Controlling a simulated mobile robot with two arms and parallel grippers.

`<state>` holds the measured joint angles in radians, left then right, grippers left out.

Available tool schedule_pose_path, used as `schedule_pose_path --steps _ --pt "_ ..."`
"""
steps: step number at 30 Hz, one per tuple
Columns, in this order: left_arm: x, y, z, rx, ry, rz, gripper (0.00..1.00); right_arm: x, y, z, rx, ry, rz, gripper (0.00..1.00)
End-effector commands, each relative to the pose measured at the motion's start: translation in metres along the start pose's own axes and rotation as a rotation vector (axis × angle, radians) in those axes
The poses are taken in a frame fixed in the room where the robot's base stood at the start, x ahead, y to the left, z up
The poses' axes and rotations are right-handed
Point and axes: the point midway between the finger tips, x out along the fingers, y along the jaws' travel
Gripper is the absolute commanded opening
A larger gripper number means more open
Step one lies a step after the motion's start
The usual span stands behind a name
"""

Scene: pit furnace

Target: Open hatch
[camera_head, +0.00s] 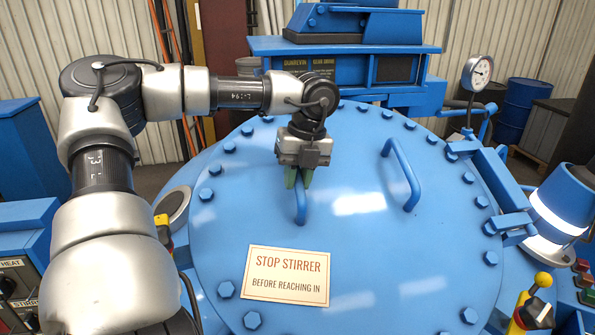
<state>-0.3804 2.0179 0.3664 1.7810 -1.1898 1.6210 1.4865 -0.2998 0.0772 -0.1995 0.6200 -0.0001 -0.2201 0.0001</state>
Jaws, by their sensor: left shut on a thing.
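The hatch (350,235) is a large round blue lid with bolts around its rim, and it looks closed. Two blue bar handles stand on it. My left gripper (299,181) points down over the left handle (301,208) and is shut on its upper part; the green fingertips hide that end. The right handle (403,172) is free. A cream sign (286,276) reading "STOP STIRRER BEFORE REACHING IN" lies on the front of the lid. My right gripper is not in view.
A blue machine housing (340,70) stands behind the lid. A pressure gauge (478,72) and a blue hinge arm (488,180) are at the right. A yellow-knobbed lever (543,281) is at the lower right. A control panel (14,290) is at the lower left.

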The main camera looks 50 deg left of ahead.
Motion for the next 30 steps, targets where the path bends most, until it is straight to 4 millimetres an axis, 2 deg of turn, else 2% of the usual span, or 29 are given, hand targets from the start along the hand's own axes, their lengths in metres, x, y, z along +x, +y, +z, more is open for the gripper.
schedule_pose_path --steps 6,10,20,30 --pt "-0.003 0.000 -0.001 -0.001 -0.001 -0.001 0.00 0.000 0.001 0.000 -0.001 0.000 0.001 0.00" --pt "-0.022 -0.001 -0.007 0.001 -0.007 -0.005 0.00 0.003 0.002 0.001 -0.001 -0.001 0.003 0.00" --pt "-0.115 -0.004 -0.046 -0.003 -0.013 -0.005 0.00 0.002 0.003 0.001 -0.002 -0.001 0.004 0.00" --pt "-0.199 -0.029 -0.083 -0.006 -0.009 -0.006 0.00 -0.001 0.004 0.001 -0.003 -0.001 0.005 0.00"
